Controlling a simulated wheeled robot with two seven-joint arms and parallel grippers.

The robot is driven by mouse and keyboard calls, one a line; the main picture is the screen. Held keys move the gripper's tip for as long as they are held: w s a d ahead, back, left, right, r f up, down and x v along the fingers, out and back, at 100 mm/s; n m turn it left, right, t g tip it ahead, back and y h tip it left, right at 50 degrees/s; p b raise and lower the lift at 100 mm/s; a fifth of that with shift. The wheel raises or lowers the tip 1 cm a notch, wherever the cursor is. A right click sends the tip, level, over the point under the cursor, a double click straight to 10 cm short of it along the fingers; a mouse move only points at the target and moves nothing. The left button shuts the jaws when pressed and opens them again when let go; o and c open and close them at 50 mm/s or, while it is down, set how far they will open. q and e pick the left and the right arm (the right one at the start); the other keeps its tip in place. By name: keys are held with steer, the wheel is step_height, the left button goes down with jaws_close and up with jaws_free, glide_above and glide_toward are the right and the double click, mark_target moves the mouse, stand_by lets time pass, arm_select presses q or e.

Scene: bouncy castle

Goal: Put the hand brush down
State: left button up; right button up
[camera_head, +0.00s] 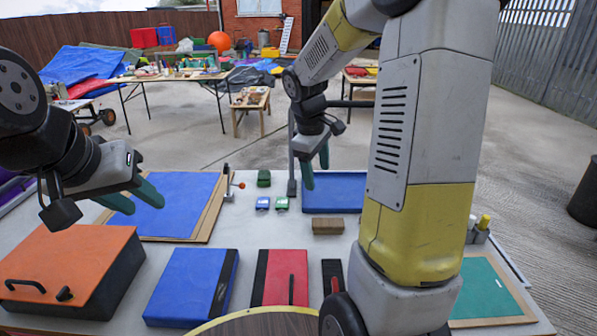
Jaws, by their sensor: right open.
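I cannot pick out a hand brush with certainty. A brown block (328,226) lies on the table near the middle, and a narrow black piece with a red strip (333,275) lies nearer me; I cannot tell if either is the brush. My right gripper (317,178) hangs above the far part of the table, fingers apart, with nothing seen between them. It is beyond the brown block and near the blue tray. My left gripper (147,207) is over the left side, near the blue sheet on its board, fingers apart and empty.
The table (255,233) also holds an orange-topped box (75,258), a blue case (185,285), a red-and-black case (275,278), a blue sheet (180,195), a blue tray (345,188) and a green board (488,290). My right arm hides part of the right side.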

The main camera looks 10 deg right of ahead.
steer(key=s+a+r+m+t+y, duration=0.1)
steer(key=s+a+r+m, duration=0.1)
steer(key=s, duration=0.4)
steer(key=s+a+r+m+t+y, duration=0.1)
steer(key=s+a+r+m+t, duration=0.1)
steer(key=s+r, duration=0.3)
steer(key=s+a+r+m+t+y, duration=0.1)
steer(key=s+a+r+m+y, duration=0.1)
steer(key=s, duration=0.6)
step_height(320, 180, up, 2)
steer(key=shift+s+a+r+m+t, duration=0.1)
steer(key=shift+s+a+m+t, duration=0.25)
steer(key=shift+a+m, duration=0.6)
steer(key=shift+o, duration=0.4)
steer(key=shift+d+m, duration=0.25)
